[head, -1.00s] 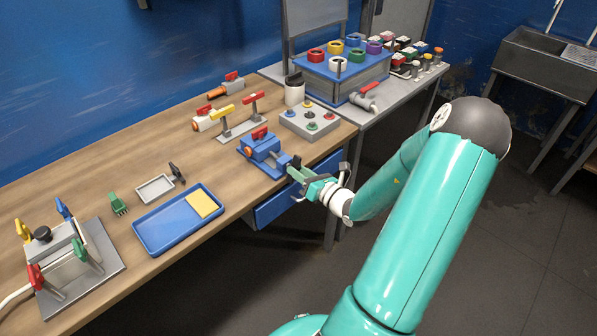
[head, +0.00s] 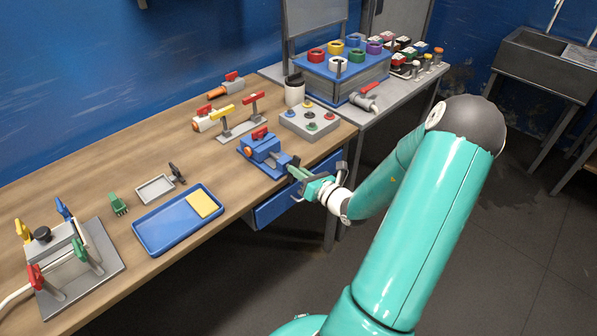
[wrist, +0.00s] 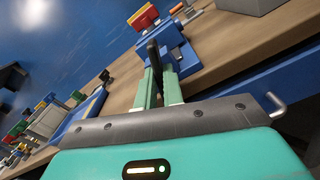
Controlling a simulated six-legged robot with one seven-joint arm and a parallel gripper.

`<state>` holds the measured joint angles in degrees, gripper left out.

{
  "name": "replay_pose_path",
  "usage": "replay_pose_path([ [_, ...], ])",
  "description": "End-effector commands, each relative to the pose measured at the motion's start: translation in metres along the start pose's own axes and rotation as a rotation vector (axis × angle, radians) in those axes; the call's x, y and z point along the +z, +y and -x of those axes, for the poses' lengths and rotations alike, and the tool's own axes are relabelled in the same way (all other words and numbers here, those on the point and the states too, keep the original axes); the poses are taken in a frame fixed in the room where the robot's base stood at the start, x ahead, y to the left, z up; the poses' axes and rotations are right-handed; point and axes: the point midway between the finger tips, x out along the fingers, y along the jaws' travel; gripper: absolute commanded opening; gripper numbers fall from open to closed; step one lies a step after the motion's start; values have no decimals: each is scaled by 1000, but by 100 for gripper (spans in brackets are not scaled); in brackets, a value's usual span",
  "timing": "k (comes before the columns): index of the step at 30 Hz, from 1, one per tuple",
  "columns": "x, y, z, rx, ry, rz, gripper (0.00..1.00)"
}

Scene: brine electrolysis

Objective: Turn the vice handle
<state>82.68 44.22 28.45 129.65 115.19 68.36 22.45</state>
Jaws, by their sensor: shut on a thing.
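The blue vice (head: 262,150) stands at the front edge of the wooden bench, with a red piece (head: 260,133) at its top. In the wrist view the vice (wrist: 183,57) is just beyond my fingers. Its dark handle (wrist: 153,52) sits between the two green fingertips. My gripper (head: 293,170) reaches in from the right at the vice's front end and is shut on the handle. In the wrist view my gripper (wrist: 158,82) hides the lower part of the handle. In the head view the handle is too small and covered to make out.
A blue drawer (head: 275,208) is below the bench edge.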

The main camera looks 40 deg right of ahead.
Motion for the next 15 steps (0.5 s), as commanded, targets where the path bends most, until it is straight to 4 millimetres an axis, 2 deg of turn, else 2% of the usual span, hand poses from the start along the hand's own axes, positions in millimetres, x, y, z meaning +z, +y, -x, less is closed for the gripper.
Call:
replay_pose_path([
  [15,-1,2,0,1,2,401,0],
])
